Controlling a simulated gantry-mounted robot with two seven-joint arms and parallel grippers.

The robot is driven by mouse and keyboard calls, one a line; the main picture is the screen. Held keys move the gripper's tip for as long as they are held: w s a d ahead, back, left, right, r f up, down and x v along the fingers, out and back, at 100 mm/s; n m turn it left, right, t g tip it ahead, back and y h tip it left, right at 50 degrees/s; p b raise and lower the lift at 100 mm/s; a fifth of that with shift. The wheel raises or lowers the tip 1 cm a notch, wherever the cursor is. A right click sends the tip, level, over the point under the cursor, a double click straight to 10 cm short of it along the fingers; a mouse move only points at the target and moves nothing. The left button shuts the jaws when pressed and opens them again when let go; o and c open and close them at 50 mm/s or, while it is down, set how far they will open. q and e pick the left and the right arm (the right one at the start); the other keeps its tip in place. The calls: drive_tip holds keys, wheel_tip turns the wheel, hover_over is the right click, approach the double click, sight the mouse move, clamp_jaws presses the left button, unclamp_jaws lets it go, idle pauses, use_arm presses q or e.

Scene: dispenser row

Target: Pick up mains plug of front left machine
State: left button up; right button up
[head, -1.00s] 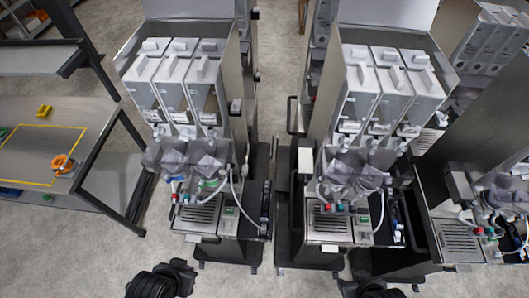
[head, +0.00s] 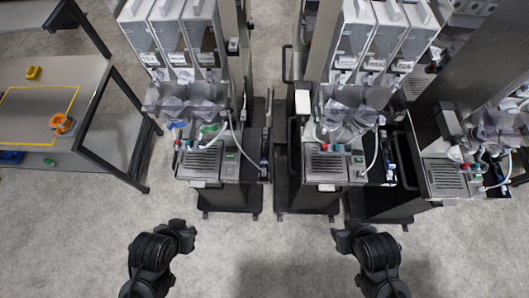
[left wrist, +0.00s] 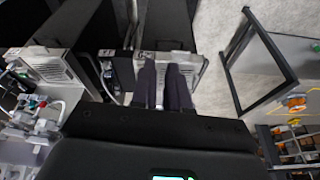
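The front left machine (head: 203,160) is a tall grey dispenser with several clear-fronted hoppers, mixing bowls and a drip tray. I cannot make out its mains plug in the head view or the left wrist view. My left gripper (head: 183,236) is over the floor in front of this machine, apart from it. In the left wrist view its two dark fingers (left wrist: 164,85) show a narrow gap with nothing held between them. My right gripper (head: 343,239) is over the floor in front of the middle machine; its fingers are too small to read.
The middle machine (head: 327,165) and the right machine (head: 445,177) stand to the right. A workbench (head: 57,122) at the left bears a yellow outline, a yellow piece (head: 33,72) and an orange object (head: 62,125). Open floor (head: 260,245) lies before the machines.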

use_arm(q)
drive_tip(key=o, duration=0.7)
drive_tip(key=shift+s+a, duration=0.1)
drive_tip(key=shift+f, duration=0.1)
